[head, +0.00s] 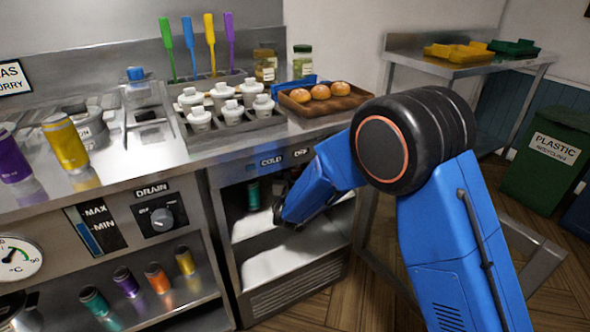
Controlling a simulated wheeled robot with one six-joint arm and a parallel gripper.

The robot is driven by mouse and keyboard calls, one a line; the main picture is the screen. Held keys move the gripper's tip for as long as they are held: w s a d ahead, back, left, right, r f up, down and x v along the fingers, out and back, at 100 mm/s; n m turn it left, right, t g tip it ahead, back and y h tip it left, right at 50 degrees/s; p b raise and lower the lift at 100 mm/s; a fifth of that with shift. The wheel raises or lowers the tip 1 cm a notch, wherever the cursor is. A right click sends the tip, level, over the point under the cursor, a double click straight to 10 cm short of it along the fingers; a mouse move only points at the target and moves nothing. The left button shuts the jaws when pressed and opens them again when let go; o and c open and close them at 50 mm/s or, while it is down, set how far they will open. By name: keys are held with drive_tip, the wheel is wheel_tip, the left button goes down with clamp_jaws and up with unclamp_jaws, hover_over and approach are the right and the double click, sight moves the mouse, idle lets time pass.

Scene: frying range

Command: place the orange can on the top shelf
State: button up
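The orange can (158,279) stands upright on the lower shelf (190,302) under the counter at the left, between a purple can (126,282) and a yellow can (185,261). My gripper (283,209) is at the front of the open cold cabinet (217,215), right of and apart from the orange can. Its fingers are dark and small, partly hidden by my blue arm, so whether they are open or shut is unclear. The cabinet has an upper shelf (247,226) and a lower level (282,260). A teal can (253,194) stands at the upper shelf's back.
A teal can (94,300) also stands on the lower left shelf. A yellow can (65,142) and a purple can (13,158) are on the counter. A tray of buns (358,100) and several white bottles (232,112) sit above the cabinet.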

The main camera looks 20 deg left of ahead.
drive_tip(key=shift+f, duration=0.55)
drive_tip(key=shift+f, duration=0.1)
drive_tip(key=o, duration=1.4)
drive_tip(key=shift+c, duration=0.2)
drive_tip(key=shift+s, duration=0.35)
drive_tip(key=v, duration=1.1)
drive_tip(key=shift+s+d, duration=0.15)
drive_tip(key=shift+d, duration=0.05)
